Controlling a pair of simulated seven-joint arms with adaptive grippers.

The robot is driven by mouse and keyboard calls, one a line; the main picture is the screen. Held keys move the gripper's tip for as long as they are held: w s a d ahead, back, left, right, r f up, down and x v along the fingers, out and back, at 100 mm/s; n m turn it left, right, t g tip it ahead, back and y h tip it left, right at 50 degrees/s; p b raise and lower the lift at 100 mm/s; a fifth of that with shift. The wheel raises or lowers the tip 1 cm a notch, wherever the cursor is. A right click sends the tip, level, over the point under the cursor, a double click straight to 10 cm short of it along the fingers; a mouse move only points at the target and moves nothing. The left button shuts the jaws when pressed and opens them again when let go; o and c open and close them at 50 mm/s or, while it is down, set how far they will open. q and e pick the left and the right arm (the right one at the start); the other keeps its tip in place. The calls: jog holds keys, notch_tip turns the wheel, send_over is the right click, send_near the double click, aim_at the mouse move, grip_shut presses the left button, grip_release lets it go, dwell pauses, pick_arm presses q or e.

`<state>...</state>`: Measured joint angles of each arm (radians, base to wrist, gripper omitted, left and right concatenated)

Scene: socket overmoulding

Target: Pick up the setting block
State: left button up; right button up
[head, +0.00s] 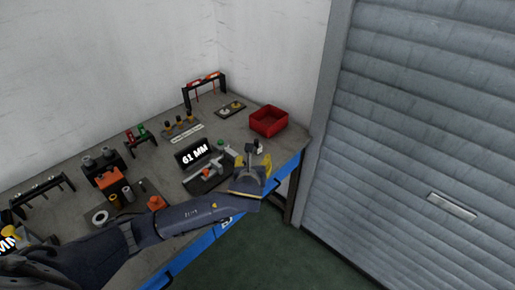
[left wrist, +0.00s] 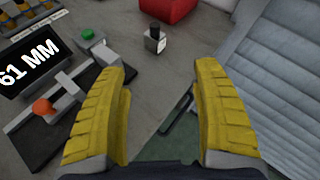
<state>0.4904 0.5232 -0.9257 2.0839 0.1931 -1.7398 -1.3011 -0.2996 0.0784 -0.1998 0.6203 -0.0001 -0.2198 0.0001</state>
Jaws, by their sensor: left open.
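A small dark block with a pale face (left wrist: 155,42), which looks like the setting block, stands upright on the bench near its right end. It also shows in the head view as a small block (head: 259,147). My left gripper (head: 254,160) is open and empty, with its yellow fingers spread just in front of the block. In the left wrist view the block lies beyond the gap between the fingertips (left wrist: 160,75), apart from both. My right gripper is not in view.
A red bin (head: 268,121) stands behind the block. A gauge with a "61 MM" display (head: 194,154) and an orange knob (left wrist: 42,107) sits to the left. The bench's blue front edge (head: 288,165) is close on the right. Bare bench surrounds the block.

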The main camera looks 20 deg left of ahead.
aim_at(256, 141)
pick_arm(q)
jog(key=w+a+f, duration=0.1)
jog(key=w, duration=0.4)
jog(key=w+a+f+m, duration=0.1)
jog(key=w+f, duration=0.1)
jog(key=w, duration=0.3)
jog(key=w+a+f+m, duration=0.1)
jog(key=w, duration=0.4)
jog(key=shift+w+a+f+t, duration=0.15)
jog(key=shift+w+a+t, duration=0.2)
jog(key=shift+a+t, duration=0.05)
jog(key=c, duration=1.2)
jog(key=shift+s, duration=0.1)
grip_shut()
jog(key=shift+f, duration=0.15)
